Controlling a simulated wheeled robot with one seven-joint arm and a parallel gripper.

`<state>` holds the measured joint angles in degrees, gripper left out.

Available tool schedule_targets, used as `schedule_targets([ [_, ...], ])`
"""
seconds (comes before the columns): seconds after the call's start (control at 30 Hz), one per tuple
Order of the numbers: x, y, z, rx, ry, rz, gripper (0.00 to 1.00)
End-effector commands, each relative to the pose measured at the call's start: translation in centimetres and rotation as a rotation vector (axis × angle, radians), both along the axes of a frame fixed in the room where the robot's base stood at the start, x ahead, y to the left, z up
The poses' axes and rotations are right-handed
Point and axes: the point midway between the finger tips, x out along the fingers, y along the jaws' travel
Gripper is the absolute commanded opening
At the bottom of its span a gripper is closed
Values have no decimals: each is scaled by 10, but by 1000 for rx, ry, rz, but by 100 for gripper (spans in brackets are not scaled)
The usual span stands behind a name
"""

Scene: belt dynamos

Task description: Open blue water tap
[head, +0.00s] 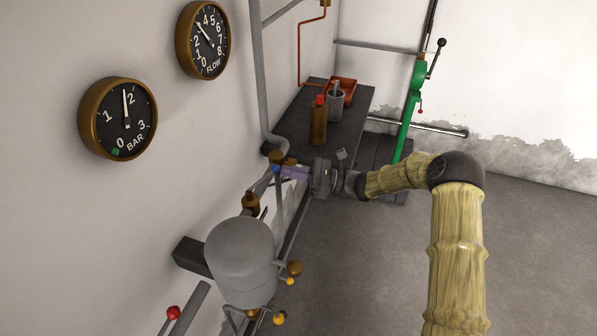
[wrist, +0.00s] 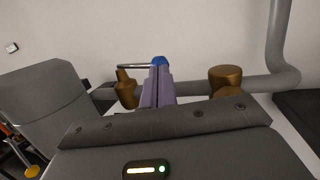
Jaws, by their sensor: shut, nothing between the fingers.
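The blue water tap shows as a small blue knob (head: 277,170) on the pipework by the left wall in the head view. In the wrist view its blue end (wrist: 159,61) shows just beyond my fingertips, with a thin metal rod running left from it. My gripper (head: 286,172) comes at it from the right in the head view. Its purple fingers (wrist: 157,82) are shut together with nothing between them. The fingertips look very close to the blue knob; I cannot tell whether they touch it. The fingers hide the lower part of the tap.
A grey tank (head: 240,255) stands nearer, left of my arm. Brass fittings (wrist: 225,78) and a grey pipe (wrist: 285,45) flank the fingers. A dark table (head: 352,112) with a bottle (head: 318,122) stands behind. Bar (head: 118,118) and flow (head: 203,40) gauges hang on the wall. Floor at right is clear.

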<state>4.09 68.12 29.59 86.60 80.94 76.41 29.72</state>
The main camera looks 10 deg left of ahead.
Motion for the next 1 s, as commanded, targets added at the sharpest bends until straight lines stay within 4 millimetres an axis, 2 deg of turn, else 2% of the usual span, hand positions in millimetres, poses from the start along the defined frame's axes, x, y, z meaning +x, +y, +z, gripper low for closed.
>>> schedule_targets([
  [0.27, 2, 2, -1, 1, 0, 0, 0],
  [0.63, 23, 40, -2, 2, -1, 0, 0],
  [1.0, 24, 43, 0, 1, 0, 1, 0],
])
